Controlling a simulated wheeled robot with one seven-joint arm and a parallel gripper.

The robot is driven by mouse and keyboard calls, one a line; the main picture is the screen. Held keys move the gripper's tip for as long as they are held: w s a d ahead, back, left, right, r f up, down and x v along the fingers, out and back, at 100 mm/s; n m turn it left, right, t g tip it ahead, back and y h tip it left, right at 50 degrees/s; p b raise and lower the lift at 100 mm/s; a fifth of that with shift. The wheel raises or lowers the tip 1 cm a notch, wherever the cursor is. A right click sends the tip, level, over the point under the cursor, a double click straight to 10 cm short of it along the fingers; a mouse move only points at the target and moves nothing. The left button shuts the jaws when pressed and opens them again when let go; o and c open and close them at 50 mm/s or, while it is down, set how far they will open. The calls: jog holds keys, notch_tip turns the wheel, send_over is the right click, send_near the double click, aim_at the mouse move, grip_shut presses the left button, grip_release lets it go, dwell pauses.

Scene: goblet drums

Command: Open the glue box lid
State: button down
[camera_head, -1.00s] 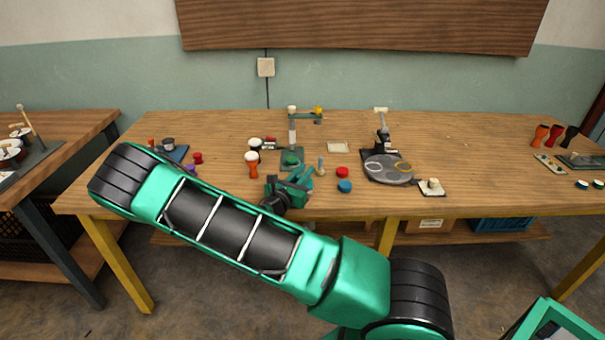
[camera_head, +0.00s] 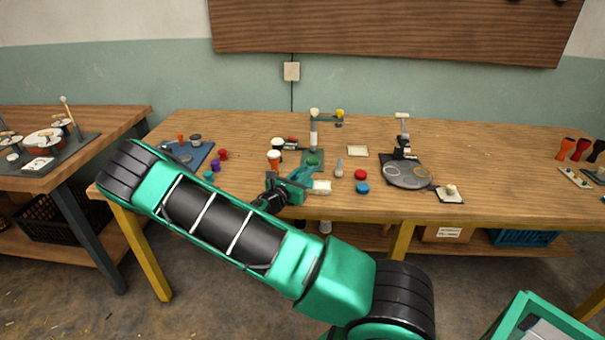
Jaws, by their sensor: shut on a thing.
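My gripper (camera_head: 304,184) is over the front part of the wooden table. It is shut, with a small off-white block (camera_head: 321,187) at its right-hand tip. This block could be the glue box or its lid, but it is too small to tell, and no lid seam shows. The fingers hide part of what they hold. A flat cream piece (camera_head: 357,150) lies farther back, apart from my gripper.
A dark round-plated stand (camera_head: 407,174) is farther right. The table's front edge is close.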

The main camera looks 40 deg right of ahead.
jog(key=c, duration=1.6)
grip_release()
jog(key=shift+c, duration=0.2)
jog(key=v, duration=1)
jog(key=shift+a, duration=0.4)
jog(key=shift+s, duration=0.1)
